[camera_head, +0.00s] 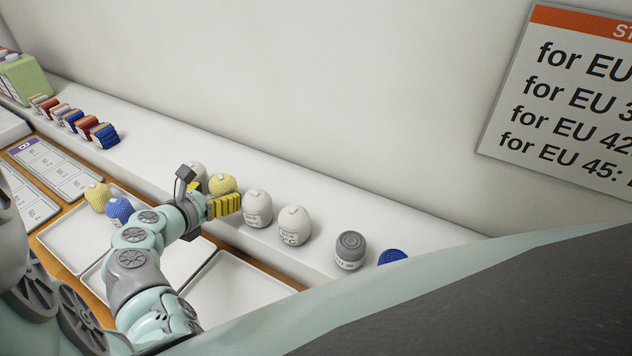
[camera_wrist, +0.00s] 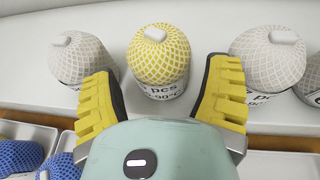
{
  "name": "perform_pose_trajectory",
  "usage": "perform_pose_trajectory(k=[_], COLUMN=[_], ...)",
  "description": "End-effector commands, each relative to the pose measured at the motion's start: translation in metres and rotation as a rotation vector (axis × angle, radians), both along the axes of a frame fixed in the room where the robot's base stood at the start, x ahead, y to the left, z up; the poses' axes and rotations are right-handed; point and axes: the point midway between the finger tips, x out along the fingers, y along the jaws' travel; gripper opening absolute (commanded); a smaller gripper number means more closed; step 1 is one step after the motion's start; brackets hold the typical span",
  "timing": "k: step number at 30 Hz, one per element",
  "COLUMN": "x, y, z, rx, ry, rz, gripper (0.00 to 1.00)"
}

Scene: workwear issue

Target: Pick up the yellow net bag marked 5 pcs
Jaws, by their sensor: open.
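A yellow net bag (camera_wrist: 160,50) stands on the white ledge in the wrist view, with a pale tag on top. Its label reads "pcs" and "90°C"; the number before "pcs" is not legible. It also shows in the head view (camera_head: 222,182), partly behind my gripper. My gripper (camera_wrist: 164,72) is open and empty, with its yellow ribbed fingers to the left and right of the bag in the wrist view. I see gaps between fingers and bag. Another yellow net bag (camera_head: 97,196) sits in a tray at the left.
White net bags stand close on both sides, left (camera_wrist: 85,60) and right (camera_wrist: 268,60). A grey roll (camera_head: 349,248) and a blue one (camera_head: 393,257) are farther right. A blue net bag (camera_head: 119,209) lies in a white tray (camera_head: 75,245). Folded items (camera_head: 104,135) line the ledge's left.

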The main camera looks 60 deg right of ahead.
Motion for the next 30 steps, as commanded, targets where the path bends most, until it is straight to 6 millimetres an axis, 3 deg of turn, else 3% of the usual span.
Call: perform_pose_trajectory(k=[6,16,30], x=[0.002,0.002,0.003], y=[-0.015,-0.017,-0.016], z=[-0.005,-0.007,-0.007], rx=[0.000,0.001,0.001], ry=[-0.002,0.000,0.000], rz=[-0.006,-0.005,-0.003], gripper=[0.77,0.78,0.30])
